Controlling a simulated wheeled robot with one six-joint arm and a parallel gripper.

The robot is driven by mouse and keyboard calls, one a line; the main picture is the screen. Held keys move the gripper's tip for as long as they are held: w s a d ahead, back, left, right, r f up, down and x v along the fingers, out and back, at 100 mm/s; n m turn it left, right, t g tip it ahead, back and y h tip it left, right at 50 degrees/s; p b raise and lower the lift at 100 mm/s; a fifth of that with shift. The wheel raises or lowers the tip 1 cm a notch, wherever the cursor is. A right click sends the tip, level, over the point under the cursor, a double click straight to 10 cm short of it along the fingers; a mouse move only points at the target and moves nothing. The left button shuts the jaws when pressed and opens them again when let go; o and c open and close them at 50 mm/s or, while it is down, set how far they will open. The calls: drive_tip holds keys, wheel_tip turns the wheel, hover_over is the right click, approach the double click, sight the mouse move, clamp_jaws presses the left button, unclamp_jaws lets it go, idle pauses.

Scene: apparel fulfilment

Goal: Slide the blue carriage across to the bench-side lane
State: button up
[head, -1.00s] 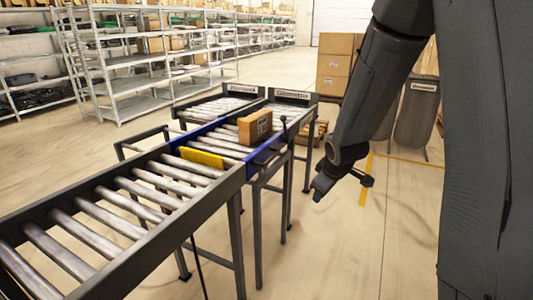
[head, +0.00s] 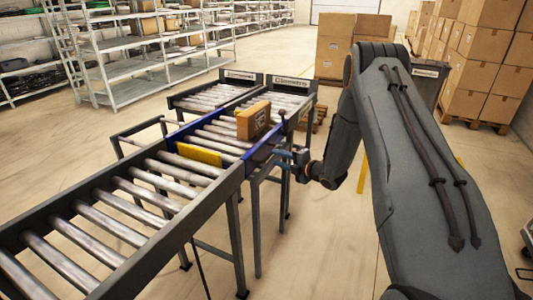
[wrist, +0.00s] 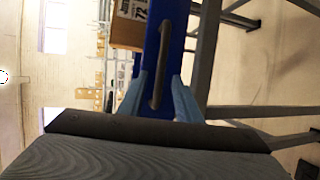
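The blue carriage (head: 262,153) is a short roller section with blue side rails, at the far end of the near roller conveyor. A brown carton (head: 254,121) stands upright on its rollers. My gripper (head: 283,159) is at the carriage's right side in the head view. In the wrist view my gripper (wrist: 160,82) has its two blue fingers apart. A dark bar handle (wrist: 166,45) on the carriage's blue side (wrist: 152,45) lies between them; I see no clear contact. The carton (wrist: 128,28) shows at the top there.
The near conveyor (head: 190,215) has bare rollers, with a yellow plate (head: 200,155) at its far end. Two signed roller lanes (head: 215,97) (head: 289,100) lie beyond the carriage. A thin black post (head: 282,117) stands at its right. Stacked cartons (head: 345,45) are behind.

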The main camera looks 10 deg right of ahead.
sight(269, 154)
drive_tip(key=x, duration=0.2)
drive_tip(key=p+x, duration=0.1)
drive_tip(key=x, duration=0.1)
drive_tip(key=d+x, duration=0.1)
drive_tip(key=x, duration=0.1)
drive_tip(key=shift+w+a, duration=0.2)
drive_tip(key=shift+w, duration=0.3)
clamp_jaws()
drive_tip(key=shift+a, duration=0.25)
drive_tip(key=shift+w, duration=0.1)
